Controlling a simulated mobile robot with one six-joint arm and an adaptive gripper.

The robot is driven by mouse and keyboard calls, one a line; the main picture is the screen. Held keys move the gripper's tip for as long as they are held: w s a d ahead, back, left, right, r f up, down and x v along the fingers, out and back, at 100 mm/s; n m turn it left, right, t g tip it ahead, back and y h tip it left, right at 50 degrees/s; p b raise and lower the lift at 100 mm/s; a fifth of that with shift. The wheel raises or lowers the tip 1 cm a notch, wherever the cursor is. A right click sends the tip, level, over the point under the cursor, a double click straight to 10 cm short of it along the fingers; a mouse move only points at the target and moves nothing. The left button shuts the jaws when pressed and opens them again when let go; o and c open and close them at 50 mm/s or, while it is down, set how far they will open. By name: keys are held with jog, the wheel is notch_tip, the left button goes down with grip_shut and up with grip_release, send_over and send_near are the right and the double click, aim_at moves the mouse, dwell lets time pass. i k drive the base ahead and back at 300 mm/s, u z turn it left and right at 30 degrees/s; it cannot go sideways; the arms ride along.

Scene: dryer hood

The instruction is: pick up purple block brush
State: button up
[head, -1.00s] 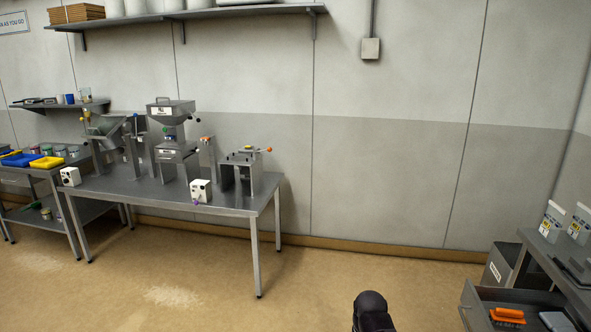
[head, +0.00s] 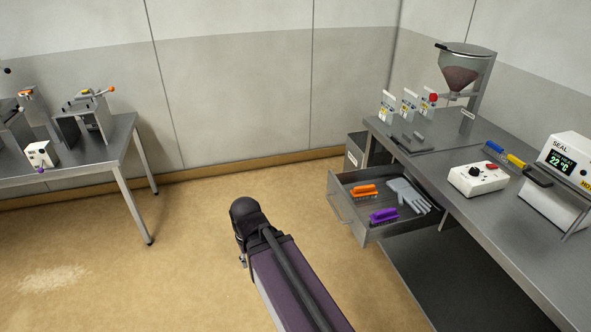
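The purple block brush (head: 384,216) lies in an open drawer (head: 345,207) under the right-hand bench, near the drawer's front right part. An orange brush (head: 364,191) lies behind it in the same drawer, and a grey glove (head: 408,194) lies to its right. My arm reaches in from the bottom of the head view, to the left of the drawer and apart from it. My gripper's fingers cannot be made out.
The right bench (head: 437,176) carries a white control box (head: 477,180), a sealer (head: 563,170), a hopper (head: 465,75) and several white packs. A grey bin (head: 356,150) stands behind the drawer. Another table (head: 75,165) stands at left. The floor between is clear.

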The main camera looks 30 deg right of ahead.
aim_at(384, 217)
jog(key=z, duration=1.35)
